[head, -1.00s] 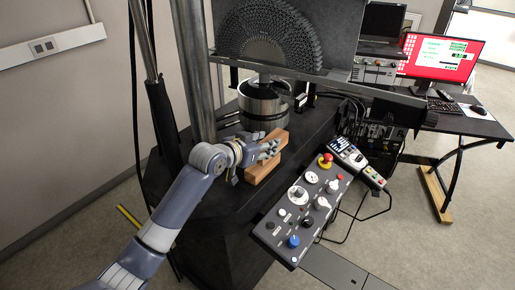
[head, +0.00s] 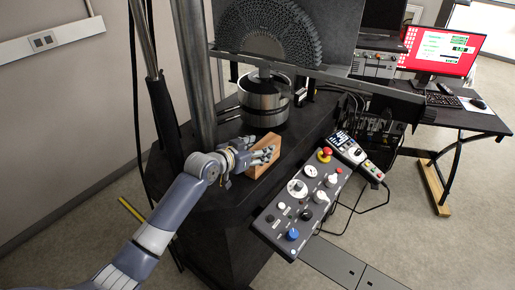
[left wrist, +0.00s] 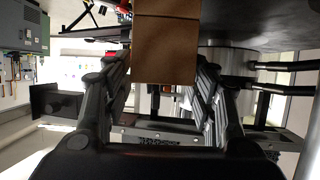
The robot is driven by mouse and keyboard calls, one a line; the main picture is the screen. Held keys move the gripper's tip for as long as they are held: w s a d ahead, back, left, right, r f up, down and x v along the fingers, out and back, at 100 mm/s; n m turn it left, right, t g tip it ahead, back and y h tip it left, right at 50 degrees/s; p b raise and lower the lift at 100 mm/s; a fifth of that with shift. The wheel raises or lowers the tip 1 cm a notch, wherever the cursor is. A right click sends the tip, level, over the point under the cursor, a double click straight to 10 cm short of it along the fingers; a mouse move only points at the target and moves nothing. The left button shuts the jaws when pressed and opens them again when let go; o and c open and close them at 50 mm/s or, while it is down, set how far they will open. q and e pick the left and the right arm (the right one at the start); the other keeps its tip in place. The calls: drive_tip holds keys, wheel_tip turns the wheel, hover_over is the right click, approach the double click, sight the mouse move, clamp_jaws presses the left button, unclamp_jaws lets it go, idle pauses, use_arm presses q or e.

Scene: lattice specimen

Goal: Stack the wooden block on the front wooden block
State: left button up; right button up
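Wood-coloured block surfaces (head: 258,167) show on the dark machine top, in front of the metal cylinder. My left gripper (head: 268,154) reaches in from the left, its fingers covering part of the wood. In the left wrist view, a brown wooden block (left wrist: 165,52) lies between the two fingers of the left gripper (left wrist: 164,72), which lie close along both its sides and appear shut on it. A lighter wooden face (left wrist: 167,8) shows past a seam at the picture's top. I cannot tell for certain whether it belongs to a second block. My right gripper is not in view.
The metal cylinder (head: 264,103) stands close behind the wood, below a large dark fan-shaped specimen (head: 268,40). A control panel (head: 300,205) with knobs and a red button lies to the right. The dark top (head: 222,200) is bare in front of the wood.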

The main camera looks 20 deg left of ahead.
use_arm(q)
drive_tip(key=shift+r, duration=0.15)
drive_tip(key=shift+s+a, duration=0.1)
drive_tip(key=shift+s, duration=0.05)
drive_tip(key=b+v, duration=0.2)
drive_tip(key=v, duration=0.9)
drive_tip(key=shift+s+r, duration=0.2)
drive_tip(key=shift+s, duration=0.1)
drive_tip(key=shift+a, duration=0.1)
